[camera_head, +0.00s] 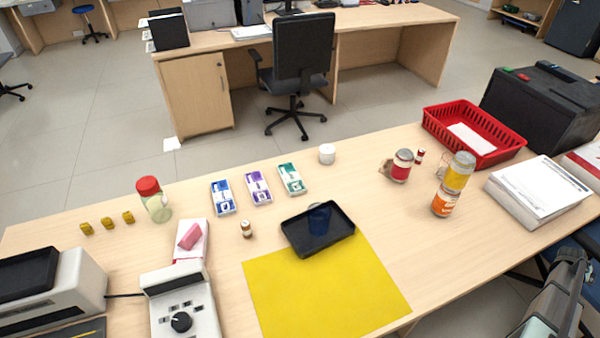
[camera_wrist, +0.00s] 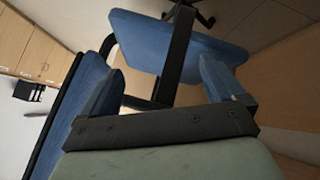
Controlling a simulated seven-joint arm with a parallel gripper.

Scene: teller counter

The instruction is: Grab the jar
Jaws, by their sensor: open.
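The jar (camera_head: 157,206) is clear greenish glass with a red lid. It stands upright on the counter at the left in the head view, behind the card machine. My gripper (camera_head: 572,256) is at the lower right of the head view, past the counter's front edge and far from the jar. In the wrist view my gripper (camera_wrist: 162,78) has its two fingers apart with nothing held between them. A blue chair is behind the fingers there. The jar does not show in the wrist view.
Several yellow blocks (camera_head: 107,223) lie left of the jar, and banknote packs (camera_head: 258,188) lie right of it. A black tray (camera_head: 293,238) holding a blue cup overlaps a yellow mat (camera_head: 325,290). Stacked cans (camera_head: 460,172), a red basket (camera_head: 432,121) and paper (camera_head: 535,188) stand at the right.

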